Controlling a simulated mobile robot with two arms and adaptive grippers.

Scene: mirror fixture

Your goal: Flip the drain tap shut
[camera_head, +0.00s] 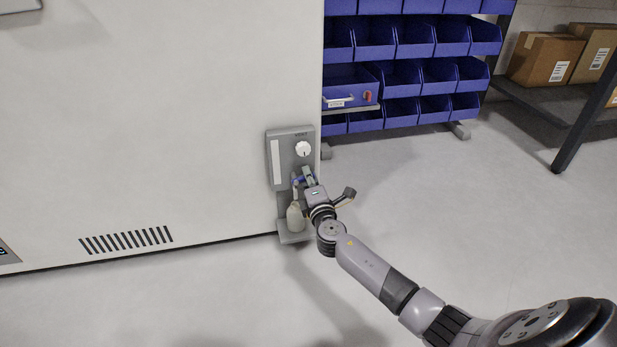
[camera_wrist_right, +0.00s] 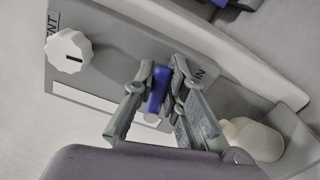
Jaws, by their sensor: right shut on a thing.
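The drain tap has a blue lever (camera_wrist_right: 158,88), seen between my right gripper's fingers in the right wrist view. My right gripper (camera_wrist_right: 162,82) is shut on this lever, with a finger on each side of it. In the head view the right gripper (camera_head: 305,179) reaches the lower part of the grey panel (camera_head: 276,152), and the lever (camera_head: 298,181) shows only as a small blue spot. The tap's body is mostly hidden behind the fingers. My left gripper is not in view.
A white knob (camera_head: 303,149) sits above the tap on the panel. A pale bottle (camera_head: 295,216) stands below it on a small grey ledge (camera_head: 294,238). Blue bins (camera_head: 416,76) and a shelf with cardboard boxes (camera_head: 545,58) stand behind. The floor at right is clear.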

